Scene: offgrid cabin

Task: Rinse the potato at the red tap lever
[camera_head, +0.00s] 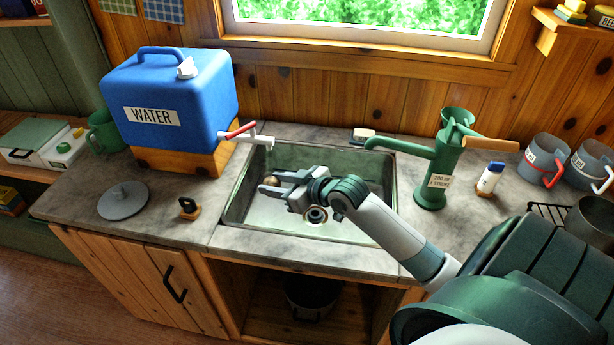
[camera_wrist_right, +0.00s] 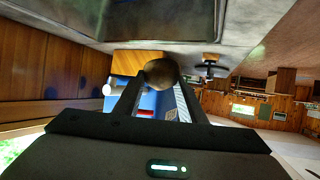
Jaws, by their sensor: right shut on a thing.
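A blue water container (camera_head: 170,95) labelled WATER stands on a wooden block on the counter. Its white tap spout with the red tap lever (camera_head: 241,130) reaches over the sink's left edge. My right gripper (camera_head: 276,183) is over the left part of the sink, shut on the brown potato (camera_head: 270,181). The potato also shows between the fingertips in the right wrist view (camera_wrist_right: 160,72). The gripper is in front of and a little right of the spout. No water stream shows. My left gripper is not in view.
The metal sink (camera_head: 248,213) is otherwise clear around its drain. A green hand pump (camera_head: 440,165) stands at its right, its spout over the sink's back. A grey lid (camera_head: 124,200) and a small dark object on wood (camera_head: 188,208) lie left of the sink.

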